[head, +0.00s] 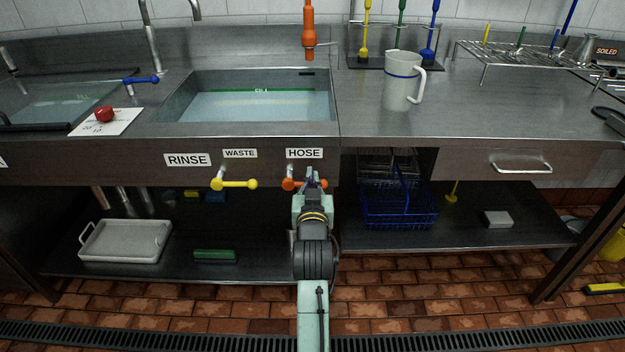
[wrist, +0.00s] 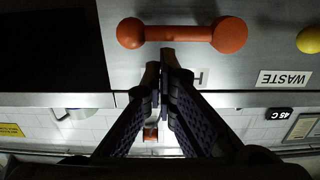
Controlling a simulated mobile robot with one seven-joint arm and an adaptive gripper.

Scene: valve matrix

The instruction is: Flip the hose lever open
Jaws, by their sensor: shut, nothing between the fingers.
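The orange hose lever (head: 289,184) is on the dark front panel under the HOSE label (head: 304,153). Its bar lies horizontal. In the wrist view, which is upside down, the lever (wrist: 180,34) shows a large knob at the right and a smaller ball at the left. My gripper (head: 313,174) is at the lever's right end in the head view and hides part of it. In the wrist view my gripper (wrist: 168,56) is shut and empty, its tips close to the bar on the label side. I cannot tell whether they touch it.
A yellow waste lever (head: 234,184) sits to the left under the WASTE label (head: 240,153). The sink (head: 250,105) is above the panel. A blue basket (head: 398,205) stands on the lower shelf to the right. The white jug (head: 401,82) is on the counter.

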